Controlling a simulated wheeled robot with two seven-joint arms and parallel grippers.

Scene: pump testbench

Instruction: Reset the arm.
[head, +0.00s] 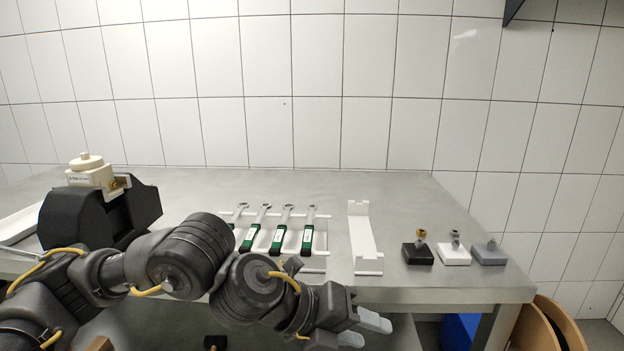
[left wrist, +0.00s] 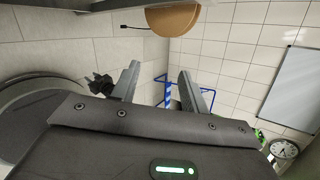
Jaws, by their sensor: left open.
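My left arm comes in from the left in the head view and reaches across the front of the metal table (head: 400,195). My left gripper (head: 376,330) is open and empty at the bottom centre, in front of the table's front edge. In the left wrist view its two fingers (left wrist: 157,88) stand apart with nothing between them. My right gripper does not show in either view.
Several green-handled wrenches (head: 308,235) lie on a white rack beside an empty white holder (head: 362,237). Black (head: 418,254), white (head: 453,254) and grey (head: 489,254) blocks with fittings stand at right. A black pump-like unit with a cream top (head: 90,172) is at left.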

